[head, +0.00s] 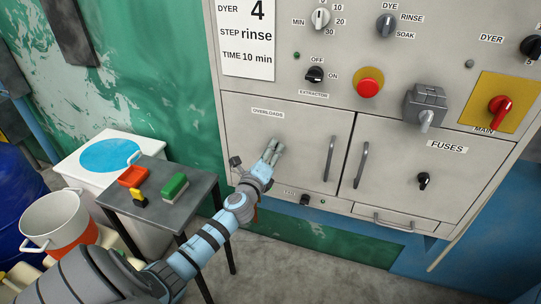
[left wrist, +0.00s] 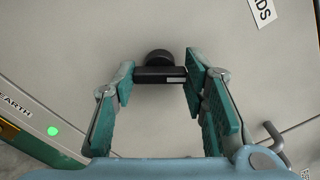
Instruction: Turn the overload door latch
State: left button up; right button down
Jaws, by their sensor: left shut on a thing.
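My left gripper (head: 272,152) reaches up to the door's face from below. In the left wrist view its teal fingers (left wrist: 160,76) stand on both sides of the latch bar and are shut on it. The bar lies about level across that view. My right gripper is in neither view.
A vertical handle (head: 330,158) is on the overloads door's right side. The fuses door (head: 450,175), with its own black latch (head: 424,181), is to the right. A dark table (head: 165,215) with a brush (head: 175,187) stands left of my arm.

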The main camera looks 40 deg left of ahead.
pick_arm(q)
jog(key=shift+n+b, duration=1.2)
jog(key=shift+n, duration=2.5)
jog(key=o, duration=1.2)
jog(key=shift+c, duration=0.2)
jog(key=v, duration=1.2)
